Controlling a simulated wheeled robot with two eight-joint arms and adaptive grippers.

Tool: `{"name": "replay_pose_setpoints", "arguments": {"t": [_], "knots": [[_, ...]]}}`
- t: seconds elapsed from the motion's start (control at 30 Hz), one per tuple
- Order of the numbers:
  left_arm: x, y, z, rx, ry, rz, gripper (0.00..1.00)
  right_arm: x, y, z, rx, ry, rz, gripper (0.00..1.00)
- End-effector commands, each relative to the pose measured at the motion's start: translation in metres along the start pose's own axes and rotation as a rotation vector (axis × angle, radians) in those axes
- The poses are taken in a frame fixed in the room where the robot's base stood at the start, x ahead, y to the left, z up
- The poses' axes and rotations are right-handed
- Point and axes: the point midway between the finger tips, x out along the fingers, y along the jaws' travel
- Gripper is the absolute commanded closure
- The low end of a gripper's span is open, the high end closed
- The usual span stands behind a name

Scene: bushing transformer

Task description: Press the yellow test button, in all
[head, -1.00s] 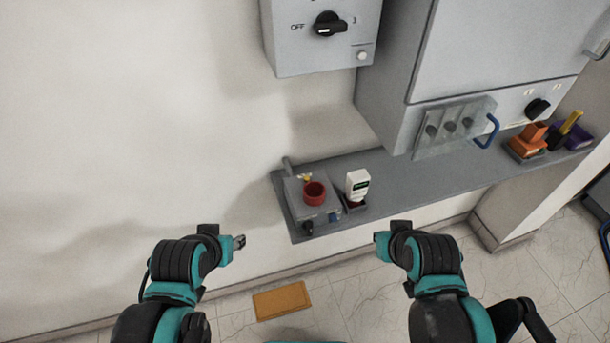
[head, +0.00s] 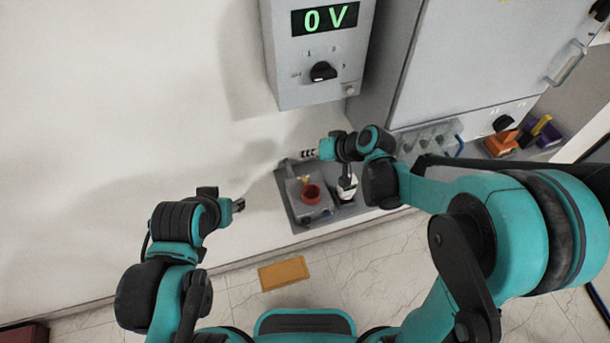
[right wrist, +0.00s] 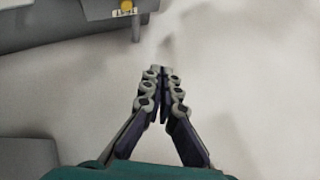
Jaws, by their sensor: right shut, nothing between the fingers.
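A small yellow button (head: 304,179) sits on a grey box (head: 296,196) on the shelf, beside a round red part (head: 311,193). In the right wrist view a yellow button (right wrist: 126,6) with a small label shows at the top edge, on a grey surface. My right gripper (head: 305,155) is above and behind the box in the head view, near the wall, apart from the button. In the right wrist view its fingers (right wrist: 160,70) are together and empty, below and right of the button. My left gripper (head: 239,205) hangs left of the box; its finger gap is unclear.
A white device (head: 347,188) stands right of the box, partly behind my right arm. A wall cabinet (head: 322,75) with a 0 V display and black knob is above. Orange holders (head: 501,143) are farther right. A tan mat (head: 284,274) lies on the floor.

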Motion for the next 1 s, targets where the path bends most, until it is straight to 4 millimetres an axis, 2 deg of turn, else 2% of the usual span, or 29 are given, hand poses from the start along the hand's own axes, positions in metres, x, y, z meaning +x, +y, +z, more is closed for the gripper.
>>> {"name": "replay_pose_setpoints", "arguments": {"t": [0.43,1.0], "knots": [[0.008,0.000,0.006,0.000,0.000,0.000,0.60,0.008,0.007,0.006,0.000,0.000,0.002,1.00],[0.057,0.000,0.040,0.000,0.000,0.000,0.60,0.059,0.044,0.043,0.000,0.000,0.002,1.00]]}}
